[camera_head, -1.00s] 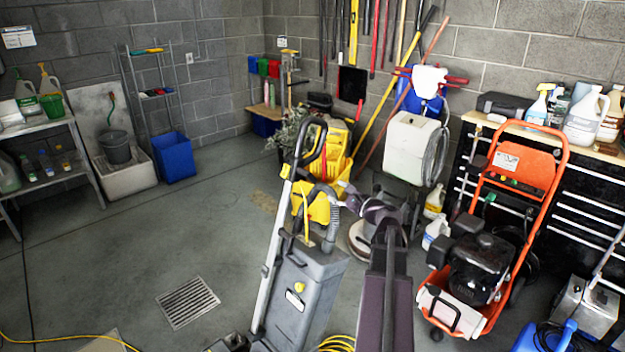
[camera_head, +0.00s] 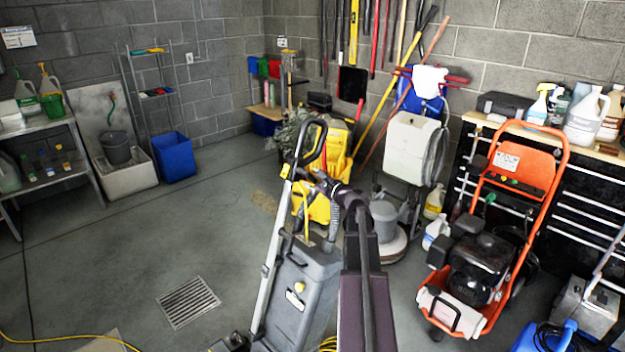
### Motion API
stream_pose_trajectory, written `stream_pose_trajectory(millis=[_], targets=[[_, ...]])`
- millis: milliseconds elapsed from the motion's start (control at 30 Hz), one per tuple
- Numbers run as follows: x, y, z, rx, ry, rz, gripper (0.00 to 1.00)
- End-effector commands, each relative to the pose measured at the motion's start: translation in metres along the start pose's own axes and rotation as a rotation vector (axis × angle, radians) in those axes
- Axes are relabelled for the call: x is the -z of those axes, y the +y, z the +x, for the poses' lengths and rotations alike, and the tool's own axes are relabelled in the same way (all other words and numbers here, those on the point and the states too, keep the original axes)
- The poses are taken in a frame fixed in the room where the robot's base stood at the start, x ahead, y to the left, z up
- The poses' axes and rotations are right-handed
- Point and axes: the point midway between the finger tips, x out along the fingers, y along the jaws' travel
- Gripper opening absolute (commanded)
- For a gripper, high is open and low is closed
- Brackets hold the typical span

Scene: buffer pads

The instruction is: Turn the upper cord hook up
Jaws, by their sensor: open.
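The grey upright floor machine (camera_head: 303,290) stands at the centre, with a pale pole (camera_head: 270,260) rising to a black loop handle (camera_head: 311,140). A small yellow-marked fitting (camera_head: 286,171) shows on the pole just below the handle. It may be the upper cord hook, but it is too small to tell which way it is turned. My gripper (camera_head: 306,180) is beside the upper pole, just right of this fitting. It is open, with nothing visible in it. I cannot tell whether it touches the pole or handle. My arm comes up from the bottom centre.
A yellow mop bucket (camera_head: 336,150) stands behind the handle. A floor polisher (camera_head: 388,225) and white tank (camera_head: 411,145) stand right, and an orange-framed machine (camera_head: 540,170) farther right. The floor around the drain grate (camera_head: 188,302) is clear. A yellow cord (camera_head: 60,338) lies front left.

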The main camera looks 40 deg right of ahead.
Motion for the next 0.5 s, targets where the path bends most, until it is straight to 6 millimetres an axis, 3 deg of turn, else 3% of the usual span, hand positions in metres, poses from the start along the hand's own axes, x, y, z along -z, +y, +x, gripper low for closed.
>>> stream_pose_trajectory(millis=[233, 433, 500], targets=[[-0.0001, 0.0001, 0.0000, 0.000, 0.000, 0.000, 0.60], [-0.0001, 0.0001, 0.0000, 0.000, 0.000, 0.000, 0.00], [-0.0001, 0.0001, 0.0000, 0.000, 0.000, 0.000, 0.00]])
